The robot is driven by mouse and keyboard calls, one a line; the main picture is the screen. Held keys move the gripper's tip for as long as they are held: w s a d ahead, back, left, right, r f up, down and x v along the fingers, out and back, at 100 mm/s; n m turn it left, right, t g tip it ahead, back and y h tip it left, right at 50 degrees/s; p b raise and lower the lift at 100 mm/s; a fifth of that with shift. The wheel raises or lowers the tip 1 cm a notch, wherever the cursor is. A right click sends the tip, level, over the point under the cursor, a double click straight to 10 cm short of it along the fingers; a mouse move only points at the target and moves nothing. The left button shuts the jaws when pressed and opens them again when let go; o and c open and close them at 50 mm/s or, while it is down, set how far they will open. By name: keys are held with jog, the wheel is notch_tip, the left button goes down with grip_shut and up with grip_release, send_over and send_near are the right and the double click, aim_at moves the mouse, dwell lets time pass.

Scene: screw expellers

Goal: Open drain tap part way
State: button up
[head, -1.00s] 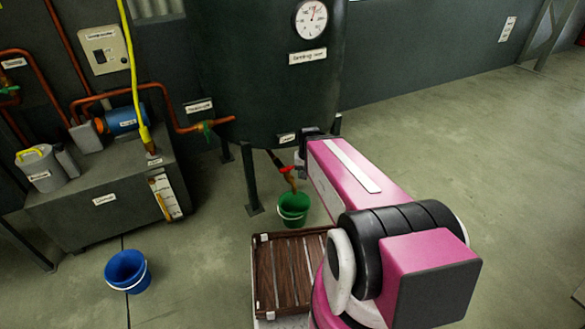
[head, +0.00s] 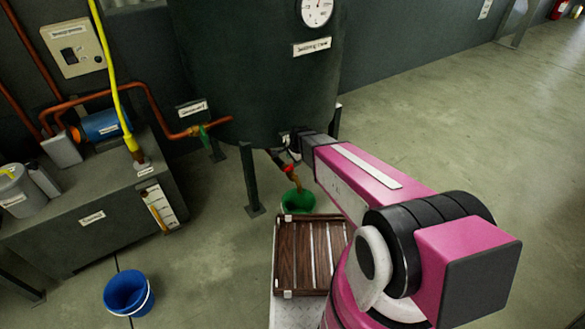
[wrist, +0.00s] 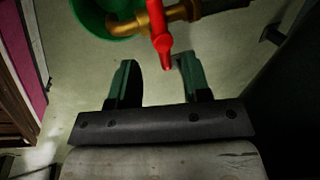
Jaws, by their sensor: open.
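The drain tap has a red lever handle (wrist: 161,42) on a brass body (wrist: 181,12) in the wrist view. In the head view the tap (head: 289,168) hangs on a pipe under the dark tank (head: 258,75). My gripper (wrist: 157,68) is open, its two green fingers apart. The lower end of the red handle lies between or just beyond the fingertips; I cannot tell the exact depth. Nothing is held. In the head view my gripper is mostly hidden behind my arm and beside the tank. A green bucket (head: 297,202) stands under the tap outlet.
A slatted wooden tray (head: 312,291) lies in front of the green bucket. A tank leg (head: 251,178) stands left of the tap. A blue bucket (head: 128,294) is on the floor at left, near a dark cabinet (head: 95,222). The floor at right is free.

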aim_at(291, 168)
jog(key=x, duration=0.7)
jog(key=shift+f, duration=0.15)
jog(key=shift+a, duration=0.1)
grip_shut()
